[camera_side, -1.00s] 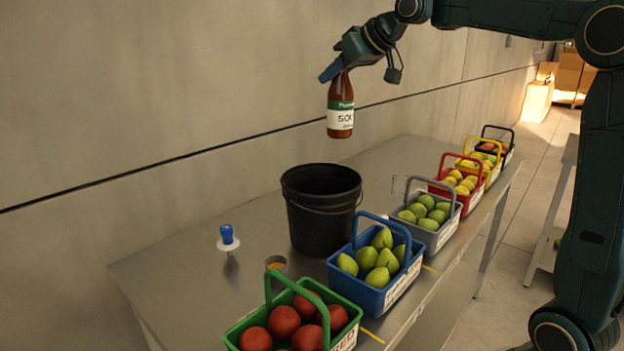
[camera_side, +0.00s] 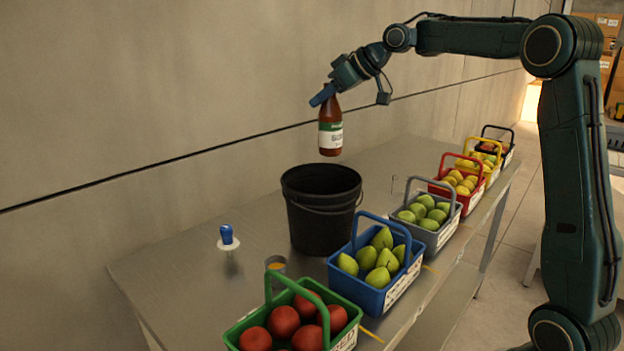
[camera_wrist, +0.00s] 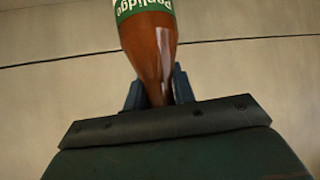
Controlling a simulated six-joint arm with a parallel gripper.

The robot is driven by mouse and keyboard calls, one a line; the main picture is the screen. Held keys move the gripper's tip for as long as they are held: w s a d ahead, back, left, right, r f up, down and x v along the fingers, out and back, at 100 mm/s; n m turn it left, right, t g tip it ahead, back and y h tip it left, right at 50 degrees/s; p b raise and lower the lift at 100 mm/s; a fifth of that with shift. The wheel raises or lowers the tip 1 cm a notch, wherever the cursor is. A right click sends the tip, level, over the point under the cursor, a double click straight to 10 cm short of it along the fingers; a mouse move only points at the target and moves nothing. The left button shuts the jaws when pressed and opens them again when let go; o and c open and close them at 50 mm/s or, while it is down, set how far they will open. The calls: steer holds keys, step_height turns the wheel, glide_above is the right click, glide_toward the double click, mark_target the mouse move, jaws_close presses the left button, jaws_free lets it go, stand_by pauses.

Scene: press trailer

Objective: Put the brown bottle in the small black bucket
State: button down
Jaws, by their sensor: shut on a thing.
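The brown bottle (camera_side: 330,122) has a white and green label and hangs upright from my gripper (camera_side: 323,95). My gripper is shut on the bottle's neck. The bottle's base is just above the far rim of the small black bucket (camera_side: 320,225) in the side view, and no contact with the bucket shows. The bucket stands open on the metal table, and its bottom is hidden. In the wrist view the bottle (camera_wrist: 148,40) runs up from between the blue fingers (camera_wrist: 158,90), its neck end hidden.
In front of the bucket are a blue basket of green pears (camera_side: 375,275) and a green basket of red fruit (camera_side: 290,320). More fruit baskets line the table's right side. A wall is behind.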

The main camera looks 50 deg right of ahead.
steer(key=w+d+f+n+y, duration=0.2)
steer(key=w+d+f, duration=0.1)
steer(key=d+f, duration=0.3)
steer(key=shift+d+f+n+g, duration=0.4)
steer(key=shift+f, duration=0.15)
